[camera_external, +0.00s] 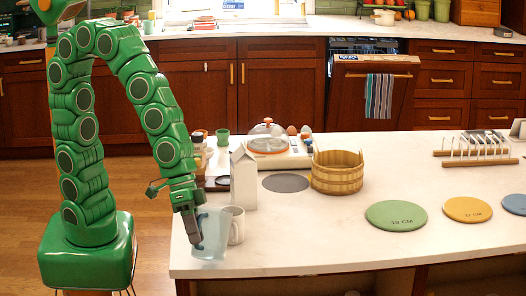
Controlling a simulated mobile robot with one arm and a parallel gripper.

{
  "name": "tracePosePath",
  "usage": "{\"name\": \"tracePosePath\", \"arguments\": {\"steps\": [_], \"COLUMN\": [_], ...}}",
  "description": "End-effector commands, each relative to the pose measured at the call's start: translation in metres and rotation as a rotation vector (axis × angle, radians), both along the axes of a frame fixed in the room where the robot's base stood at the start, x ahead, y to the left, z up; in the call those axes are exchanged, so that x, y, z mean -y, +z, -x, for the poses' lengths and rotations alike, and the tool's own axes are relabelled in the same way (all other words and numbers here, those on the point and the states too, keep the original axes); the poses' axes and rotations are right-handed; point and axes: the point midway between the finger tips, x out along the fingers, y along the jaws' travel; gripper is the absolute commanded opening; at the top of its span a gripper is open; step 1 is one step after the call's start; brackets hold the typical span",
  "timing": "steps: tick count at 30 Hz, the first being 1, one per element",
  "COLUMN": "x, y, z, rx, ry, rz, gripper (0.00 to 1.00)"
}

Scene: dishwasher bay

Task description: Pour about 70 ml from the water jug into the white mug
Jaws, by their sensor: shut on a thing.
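The water jug (212,240) is a pale blue, see-through vessel near the left front corner of the white counter. My gripper (194,228) reaches down from the left and is shut on the jug at its left side. The jug looks slightly tilted; I cannot tell whether it touches the counter. The white mug (237,226) stands upright on the counter just right of and behind the jug, and the jug hides part of it. I cannot see the water level in either.
A white carton (243,178) stands close behind the mug. A wooden basket (337,174), a grey disc (286,183) and a cooker with a lidded pan (268,140) are farther back. Green (396,215) and yellow (467,209) discs lie right. The counter's front middle is clear.

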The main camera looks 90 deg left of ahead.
Motion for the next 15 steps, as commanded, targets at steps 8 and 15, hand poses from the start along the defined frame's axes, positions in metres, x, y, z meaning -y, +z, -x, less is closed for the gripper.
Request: {"name": "tracePosePath", "arguments": {"steps": [8, 15], "x": [0.007, 0.012], "y": [-0.005, -0.011], "z": [0.003, 0.006], "rx": [0.027, 0.052], "ry": [-0.004, -0.005], "rz": [-0.058, -0.111], "gripper": [0.0, 0.0]}}
